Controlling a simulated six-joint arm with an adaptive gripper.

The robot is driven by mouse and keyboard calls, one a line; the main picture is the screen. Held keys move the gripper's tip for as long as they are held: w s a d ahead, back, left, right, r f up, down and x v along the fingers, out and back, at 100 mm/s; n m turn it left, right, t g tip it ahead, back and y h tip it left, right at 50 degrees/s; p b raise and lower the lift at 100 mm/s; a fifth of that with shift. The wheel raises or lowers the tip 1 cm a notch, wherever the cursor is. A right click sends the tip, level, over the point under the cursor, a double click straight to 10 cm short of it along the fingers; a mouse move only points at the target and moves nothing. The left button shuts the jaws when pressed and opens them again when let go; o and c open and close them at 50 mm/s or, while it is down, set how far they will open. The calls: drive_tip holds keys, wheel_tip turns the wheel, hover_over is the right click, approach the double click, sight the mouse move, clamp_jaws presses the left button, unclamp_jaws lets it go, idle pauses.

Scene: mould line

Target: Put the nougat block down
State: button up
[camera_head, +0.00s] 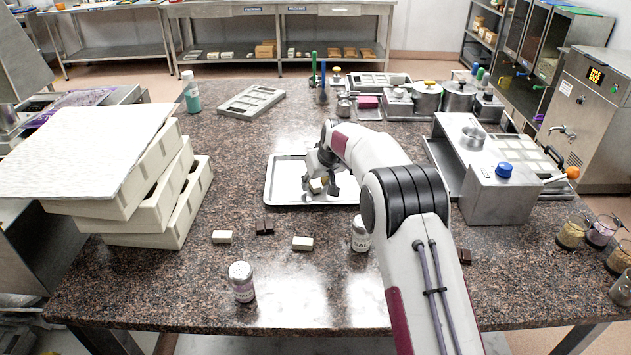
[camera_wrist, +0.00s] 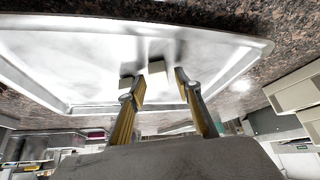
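My gripper (camera_head: 329,189) is low over a shiny metal tray (camera_head: 284,196) in the middle of the counter. I cannot tell which block is the nougat block. Both blocks appear to lie on the tray.
Two pale blocks (camera_head: 222,237) (camera_head: 302,243) and dark pieces (camera_head: 265,227) lie on the counter in front of the tray. A labelled jar (camera_head: 242,282) stands nearer. Stacked cream moulds (camera_head: 160,205) are at left. A metal machine (camera_head: 500,192) is at right.

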drive_tip(key=shift+r, duration=0.3)
drive_tip(key=shift+s+d+r, duration=0.15)
drive_tip(key=shift+s+r, duration=0.1)
drive_tip(key=shift+r, duration=0.2)
drive_tip(key=v, duration=1)
drive_tip(key=shift+s+r, duration=0.2)
drive_tip(key=shift+r, duration=0.1)
idle(0.5)
